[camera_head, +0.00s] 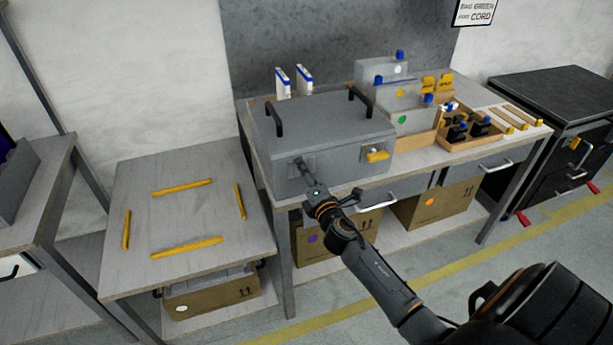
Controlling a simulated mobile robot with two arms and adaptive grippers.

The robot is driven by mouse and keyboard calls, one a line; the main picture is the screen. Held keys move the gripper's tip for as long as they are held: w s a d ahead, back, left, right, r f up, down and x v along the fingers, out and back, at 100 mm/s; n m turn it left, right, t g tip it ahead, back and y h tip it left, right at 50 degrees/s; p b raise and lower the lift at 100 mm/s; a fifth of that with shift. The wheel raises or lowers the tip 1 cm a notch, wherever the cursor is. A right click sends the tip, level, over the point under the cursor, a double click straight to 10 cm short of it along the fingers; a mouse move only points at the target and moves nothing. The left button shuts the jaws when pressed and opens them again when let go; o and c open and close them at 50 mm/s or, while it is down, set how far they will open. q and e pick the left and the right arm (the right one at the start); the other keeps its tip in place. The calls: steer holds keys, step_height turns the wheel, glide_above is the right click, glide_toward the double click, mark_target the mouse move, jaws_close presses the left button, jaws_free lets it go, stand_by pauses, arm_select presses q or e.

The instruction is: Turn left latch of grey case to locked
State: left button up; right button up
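The grey case (335,128) sits closed on the workbench, with two black handles on its lid. Its left latch (294,168) shows as a plate on the front face; its lever is hidden behind my gripper. The right latch (376,155) has a yellow lever lying roughly level. My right gripper (304,168), on the arm coming in from the lower right, is at the left latch. Its fingers are too small and covered to tell whether they are open or shut, or whether they touch. My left gripper is not in view.
Grey boxes (404,97) and a wooden tray (471,145) of small parts stand right of the case. A lower table (185,220) with yellow strips is at left. Cardboard boxes (433,204) sit below the bench. A black cabinet (556,85) is at far right.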

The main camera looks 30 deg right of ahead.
steer(key=m, duration=0.4)
steer(key=shift+m+b, duration=0.3)
stand_by(0.5)
steer(key=o, duration=1.2)
steer(key=shift+c, duration=0.2)
steer(key=shift+s+f, duration=0.1)
steer(key=shift+s, duration=0.1)
steer(key=v, duration=1.1)
steer(key=shift+s, duration=0.3)
steer(key=shift+a, duration=0.15)
